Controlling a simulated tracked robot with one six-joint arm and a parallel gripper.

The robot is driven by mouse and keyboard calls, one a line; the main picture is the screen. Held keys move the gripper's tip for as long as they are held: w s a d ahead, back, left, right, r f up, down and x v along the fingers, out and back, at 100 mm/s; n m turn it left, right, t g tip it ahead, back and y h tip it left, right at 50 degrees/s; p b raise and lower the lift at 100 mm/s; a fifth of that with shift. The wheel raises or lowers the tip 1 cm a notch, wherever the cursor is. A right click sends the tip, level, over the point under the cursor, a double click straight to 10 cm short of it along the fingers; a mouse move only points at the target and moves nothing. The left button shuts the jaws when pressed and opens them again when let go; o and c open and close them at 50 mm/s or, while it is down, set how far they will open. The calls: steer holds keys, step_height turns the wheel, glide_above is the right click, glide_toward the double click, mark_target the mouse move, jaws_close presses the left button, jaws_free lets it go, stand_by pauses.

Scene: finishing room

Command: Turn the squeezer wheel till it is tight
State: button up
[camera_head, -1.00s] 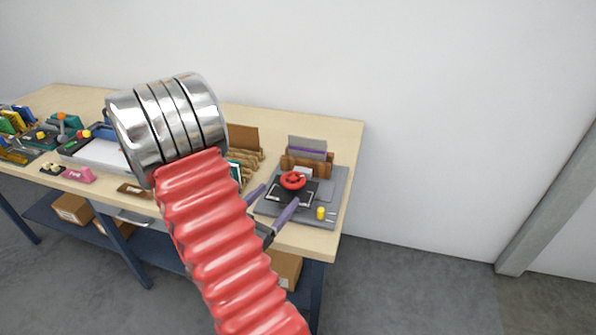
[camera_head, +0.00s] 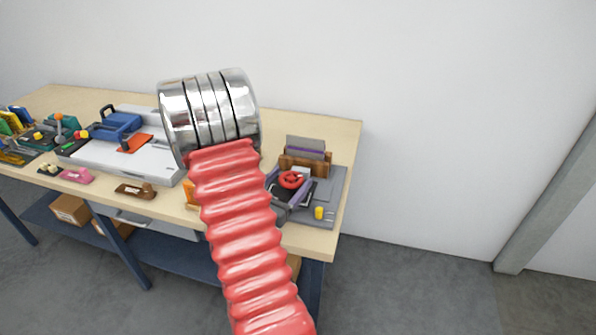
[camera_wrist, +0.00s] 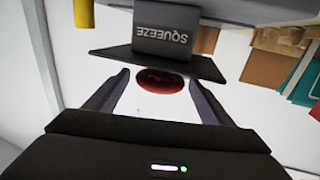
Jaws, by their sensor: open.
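The red squeezer wheel (camera_head: 291,180) is on the grey squeezer base (camera_head: 337,190) at the right end of the bench. In the wrist view the wheel appears between the fingers of my gripper (camera_wrist: 160,77), with a gap on each side. I cannot tell whether the fingers are level with the wheel.
A yellow peg (camera_head: 319,213) stands at the base's front right. A brown wooden block (camera_head: 305,163) and a grey plate stand behind the wheel. To the left are a white board with a blue tool (camera_head: 122,124) and a brown holder (camera_head: 136,191). Bare wall is behind.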

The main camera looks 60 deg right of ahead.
steer(key=shift+s+d, duration=0.15)
steer(key=shift+d, duration=1.2)
steer(key=shift+s+d, duration=0.1)
steer(key=shift+d, duration=1.25)
steer(key=shift+c, duration=0.6)
steer(key=c, duration=0.9)
